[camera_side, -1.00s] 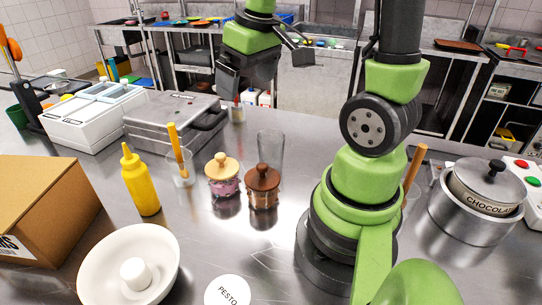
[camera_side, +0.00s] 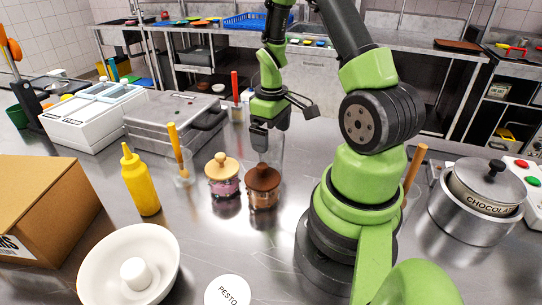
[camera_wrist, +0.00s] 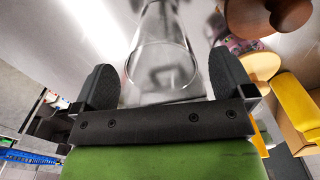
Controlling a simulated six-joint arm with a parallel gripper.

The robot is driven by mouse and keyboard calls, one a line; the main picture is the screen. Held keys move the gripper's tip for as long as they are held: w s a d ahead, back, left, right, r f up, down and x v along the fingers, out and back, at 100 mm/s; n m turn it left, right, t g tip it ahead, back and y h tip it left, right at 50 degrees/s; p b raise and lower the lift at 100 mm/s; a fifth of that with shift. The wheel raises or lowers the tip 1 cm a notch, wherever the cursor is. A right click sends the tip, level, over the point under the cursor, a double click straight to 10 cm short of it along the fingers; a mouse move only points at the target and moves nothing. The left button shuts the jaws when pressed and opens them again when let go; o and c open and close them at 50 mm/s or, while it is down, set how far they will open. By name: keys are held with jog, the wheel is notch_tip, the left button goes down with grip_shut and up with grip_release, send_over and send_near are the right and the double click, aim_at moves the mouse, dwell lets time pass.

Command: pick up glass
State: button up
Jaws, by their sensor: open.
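The clear, empty glass (camera_side: 276,154) stands upright on the steel counter, behind the brown-lidded jar in the side view. My gripper (camera_side: 268,130) is at the glass's upper part and hides much of it there. In the wrist view the glass (camera_wrist: 163,45) lies between the two dark fingers of my gripper (camera_wrist: 165,80), with its round rim facing the camera. The fingers are open, with a visible gap on each side of the glass.
The brown-lidded jar (camera_side: 263,187) and a pink jar with a tan lid (camera_side: 222,175) stand close in front. A glass holding a yellow-handled tool (camera_side: 178,150) is to the left. A red-handled tool (camera_side: 235,88) stands behind.

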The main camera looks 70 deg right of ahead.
notch_tip(320, 180, down, 3)
jog(key=shift+f, duration=0.2)
jog(key=c, duration=1.1)
jog(key=shift+w+r, duration=0.1)
jog(key=shift+r, duration=0.05)
